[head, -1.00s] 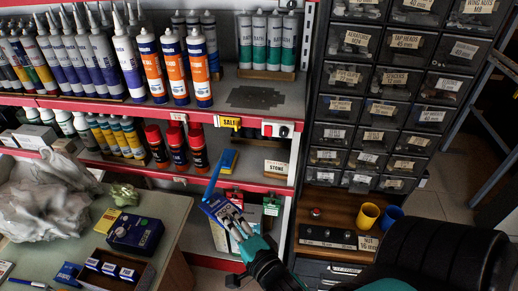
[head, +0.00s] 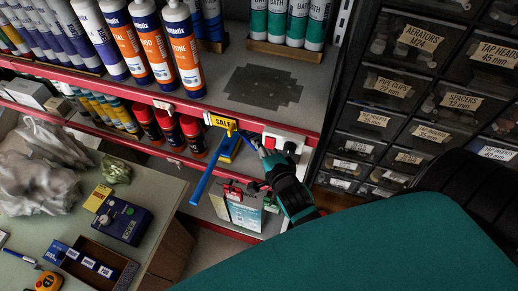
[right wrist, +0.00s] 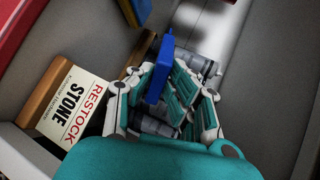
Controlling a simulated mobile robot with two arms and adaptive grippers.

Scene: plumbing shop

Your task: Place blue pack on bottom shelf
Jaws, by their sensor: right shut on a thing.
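My right gripper (head: 264,152) is at the front of the shelf unit, by the gap below the upper shelf board. In the right wrist view my right gripper (right wrist: 165,95) is shut on the blue pack (right wrist: 159,70), which shows as a narrow blue edge between the fingers. In the head view the pack is mostly hidden by the fingers. The lower shelf (right wrist: 88,50) shows grey in the wrist view, with a "RESTOCK STONE" card (right wrist: 72,107) beside the gripper. A blue-and-yellow pack (head: 230,149) sits inside the lower shelf, left of my gripper. My left gripper is not in view.
A blue bar (head: 206,182) juts out below the yellow "SALE" tag (head: 223,122). Red-topped cans (head: 192,133) stand left on the lower shelf. A white socket box (head: 286,141) is on the shelf edge. Drawers (head: 405,95) stand at right, a cluttered counter (head: 160,185) at left.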

